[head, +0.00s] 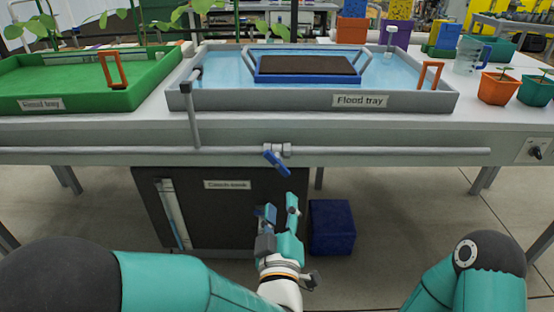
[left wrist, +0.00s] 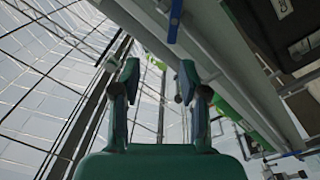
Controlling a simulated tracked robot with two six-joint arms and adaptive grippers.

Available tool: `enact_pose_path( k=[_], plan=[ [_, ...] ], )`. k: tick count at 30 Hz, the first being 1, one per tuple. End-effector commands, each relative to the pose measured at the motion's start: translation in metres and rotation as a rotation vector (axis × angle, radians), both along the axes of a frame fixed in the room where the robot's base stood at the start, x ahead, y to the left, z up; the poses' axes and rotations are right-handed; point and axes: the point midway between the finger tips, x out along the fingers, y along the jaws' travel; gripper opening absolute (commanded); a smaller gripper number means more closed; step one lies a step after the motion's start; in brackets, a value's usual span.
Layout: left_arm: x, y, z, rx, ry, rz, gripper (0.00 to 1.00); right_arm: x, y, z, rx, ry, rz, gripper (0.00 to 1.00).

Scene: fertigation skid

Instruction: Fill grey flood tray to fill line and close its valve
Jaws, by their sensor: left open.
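The grey flood tray (head: 220,101) holds blue water, and a blue-rimmed insert (head: 305,78) with a dark surface sits in it. I cannot make out a fill line. Below the tray, a valve (head: 280,149) sits on the horizontal grey pipe. Its blue lever (head: 276,163) slants down to the right, oblique to the pipe. The lever also shows at the top of the left wrist view (left wrist: 174,22). My left gripper (head: 280,208) is open and empty, below the lever and apart from it. My right arm shows at lower right; its gripper is out of frame.
A green tray (head: 130,98) stands left of the flood tray. Orange (head: 498,88) and green pots and a clear jug (head: 467,56) stand at the right. Under the bench are a dark tank (head: 225,215) and a blue box (head: 332,228). A control knob (head: 535,152) sits at far right.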

Motion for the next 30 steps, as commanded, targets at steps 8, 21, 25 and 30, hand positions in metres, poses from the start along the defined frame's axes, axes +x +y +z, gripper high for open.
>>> enact_pose_path(
  k=[8,21,25,30],
  plan=[
    [0.011,0.009,-0.012,0.042,0.057,0.024,0.44,0.001,0.0,0.025,0.0,-0.001,0.0,0.0],
    [0.069,0.012,-0.014,0.041,0.058,0.03,0.44,0.001,0.0,0.019,0.0,-0.001,0.0,0.0],
    [0.097,0.011,-0.014,0.042,0.058,0.029,0.44,0.0,0.0,0.017,0.0,-0.001,0.0,0.0],
    [0.134,0.011,-0.014,0.042,0.059,0.028,0.44,0.0,0.0,0.014,0.0,-0.001,0.0,0.0]
  ],
)
